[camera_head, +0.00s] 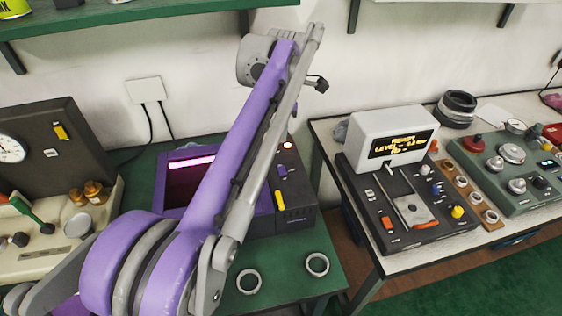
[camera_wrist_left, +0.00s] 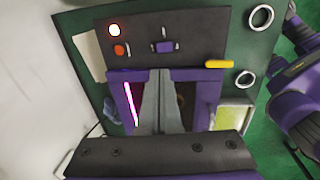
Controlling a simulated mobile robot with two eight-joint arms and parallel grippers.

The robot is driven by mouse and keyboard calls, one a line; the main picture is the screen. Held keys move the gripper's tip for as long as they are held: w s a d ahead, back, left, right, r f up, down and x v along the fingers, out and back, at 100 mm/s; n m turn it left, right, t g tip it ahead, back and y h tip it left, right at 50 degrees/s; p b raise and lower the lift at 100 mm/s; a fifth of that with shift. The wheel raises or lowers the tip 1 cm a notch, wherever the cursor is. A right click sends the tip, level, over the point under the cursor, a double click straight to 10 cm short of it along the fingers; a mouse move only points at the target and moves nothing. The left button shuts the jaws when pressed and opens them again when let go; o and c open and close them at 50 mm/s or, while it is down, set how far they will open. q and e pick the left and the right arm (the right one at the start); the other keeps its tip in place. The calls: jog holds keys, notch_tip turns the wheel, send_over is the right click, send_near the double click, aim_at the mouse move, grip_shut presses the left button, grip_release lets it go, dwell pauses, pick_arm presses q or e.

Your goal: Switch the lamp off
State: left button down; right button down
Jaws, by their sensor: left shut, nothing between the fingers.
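A round lamp (camera_head: 288,146) glows white on the dark panel of the purple machine (camera_head: 298,220); the lamp also shows lit in the left wrist view (camera_wrist_left: 114,30). An orange-red button (camera_wrist_left: 120,50) sits beside it. A purple switch (camera_wrist_left: 163,47) and a yellow handle (camera_wrist_left: 219,64) are on the same panel. My left gripper (camera_wrist_left: 160,74) is shut and empty. In the left wrist view its fingers overlap the machine's screen, apart from the lamp in the picture. In the head view my left arm hides part of the machine, and I cannot make out the fingertips. My right gripper is not in view.
Two metal rings (camera_head: 249,281) (camera_head: 317,264) lie on the green table in front of the machine. A console with a white display box (camera_head: 393,137) stands on the right table. A cream device (camera_head: 50,232) is at the left. A green shelf (camera_head: 150,14) hangs above.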

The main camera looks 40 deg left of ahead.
aim_at(281, 168)
pick_arm(q)
jog(key=f, duration=0.8)
jog(key=w+a+f+b, duration=0.1)
jog(key=f, duration=0.3)
jog(key=shift+a, duration=0.1)
